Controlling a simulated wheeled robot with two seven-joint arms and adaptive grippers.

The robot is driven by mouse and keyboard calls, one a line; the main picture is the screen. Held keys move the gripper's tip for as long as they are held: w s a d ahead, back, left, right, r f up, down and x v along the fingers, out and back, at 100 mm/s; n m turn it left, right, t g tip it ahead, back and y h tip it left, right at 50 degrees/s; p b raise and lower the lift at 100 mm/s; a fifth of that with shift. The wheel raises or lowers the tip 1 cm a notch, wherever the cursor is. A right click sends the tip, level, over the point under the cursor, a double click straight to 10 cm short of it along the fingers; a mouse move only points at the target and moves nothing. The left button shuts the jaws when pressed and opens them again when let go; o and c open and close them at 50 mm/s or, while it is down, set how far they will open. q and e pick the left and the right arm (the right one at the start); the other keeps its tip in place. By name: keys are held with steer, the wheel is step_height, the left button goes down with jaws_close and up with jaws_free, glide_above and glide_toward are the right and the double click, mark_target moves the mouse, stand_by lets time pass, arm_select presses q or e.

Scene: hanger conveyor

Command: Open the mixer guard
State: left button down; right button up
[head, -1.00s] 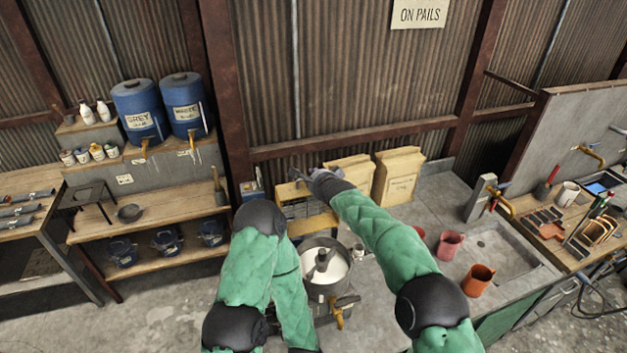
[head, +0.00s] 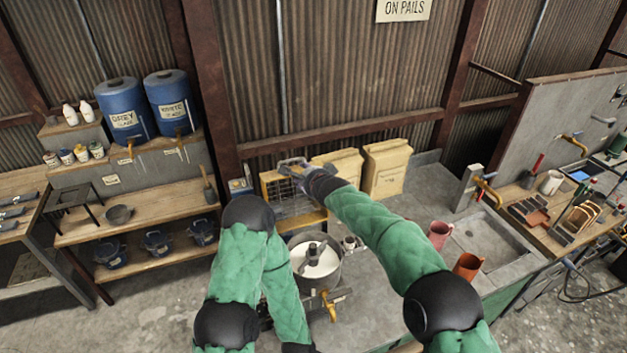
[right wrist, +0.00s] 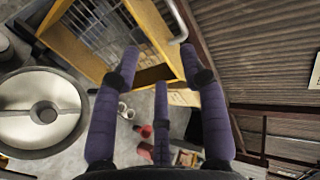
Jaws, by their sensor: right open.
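The mixer guard (head: 291,211), a yellow frame with a wire grille, stands raised behind the mixer bowl (head: 338,278). The round grey bowl is uncovered, with pale contents and a dark paddle hub in its middle. My right gripper (head: 292,168) is at the guard's top edge, open. In the right wrist view the guard's yellow frame (right wrist: 147,28) runs behind and between the spread fingers (right wrist: 160,62); I cannot tell whether they touch it. The bowl (right wrist: 42,112) is at the left there. My left arm bends down in front of the bowl, its gripper out of view.
Two tan sacks (head: 386,170) stand right behind my right forearm. Red pails (head: 439,235) stand by the sink (head: 487,243). A yellow tap (head: 330,305) sticks out below the bowl. Shelves with blue drums (head: 124,112) are at the left; the wall is close behind the guard.

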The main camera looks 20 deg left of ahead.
steer(key=v, duration=0.8)
steer(key=shift+r, duration=0.1)
stand_by(0.3)
